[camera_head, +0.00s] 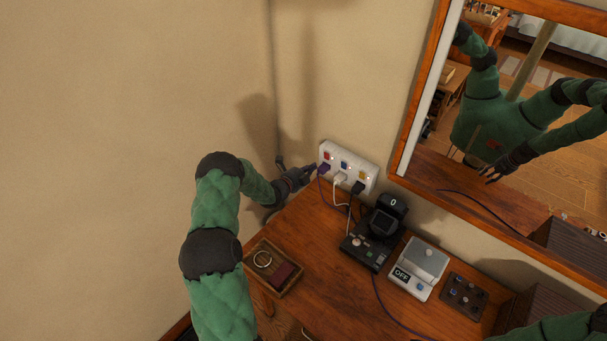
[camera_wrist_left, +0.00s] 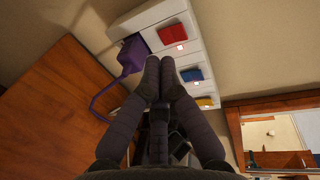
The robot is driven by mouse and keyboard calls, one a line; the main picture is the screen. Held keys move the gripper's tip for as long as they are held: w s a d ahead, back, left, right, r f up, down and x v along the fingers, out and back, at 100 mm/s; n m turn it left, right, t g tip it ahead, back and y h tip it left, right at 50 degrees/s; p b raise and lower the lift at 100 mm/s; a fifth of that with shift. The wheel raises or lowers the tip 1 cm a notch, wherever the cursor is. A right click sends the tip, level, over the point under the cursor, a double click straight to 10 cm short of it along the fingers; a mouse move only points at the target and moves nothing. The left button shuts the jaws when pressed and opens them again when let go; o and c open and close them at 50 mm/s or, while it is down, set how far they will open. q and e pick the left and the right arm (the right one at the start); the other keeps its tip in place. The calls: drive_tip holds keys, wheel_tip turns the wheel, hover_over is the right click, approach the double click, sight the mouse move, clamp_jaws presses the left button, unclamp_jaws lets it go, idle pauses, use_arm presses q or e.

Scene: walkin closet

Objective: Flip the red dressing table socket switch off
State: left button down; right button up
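A white socket strip (camera_head: 349,167) is fixed to the wall above the dressing table (camera_head: 318,222). Its red switch (camera_head: 327,156) is at the left end, with a small light lit beside it; the switch also shows in the left wrist view (camera_wrist_left: 172,33). Blue (camera_wrist_left: 193,74) and yellow (camera_wrist_left: 205,102) switches follow along the strip. A purple plug (camera_wrist_left: 132,55) sits in the socket by the red switch. My left gripper (camera_head: 313,169) is at the strip's left end, its fingertips together and empty, just below the red switch in the wrist view. Contact cannot be told. My right gripper is out of view.
A purple cable and other plugs hang from the strip. A black device (camera_head: 372,238), a scale marked OFF (camera_head: 420,268), a dark button panel (camera_head: 464,296) and a tray (camera_head: 270,267) with a ring stand on the table. A framed mirror (camera_head: 408,130) hangs to the right.

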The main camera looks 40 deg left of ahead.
sight(325, 156)
use_arm(q)
drive_tip(key=shift+r+x, duration=0.2)
drive_tip(key=shift+x, duration=0.65)
drive_tip(key=shift+r+x, duration=0.2)
drive_tip(key=shift+x, duration=0.7)
drive_tip(key=shift+r+x, duration=0.2)
drive_tip(key=shift+x, duration=0.65)
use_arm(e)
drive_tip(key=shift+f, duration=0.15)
use_arm(q)
drive_tip(key=shift+w, duration=0.15)
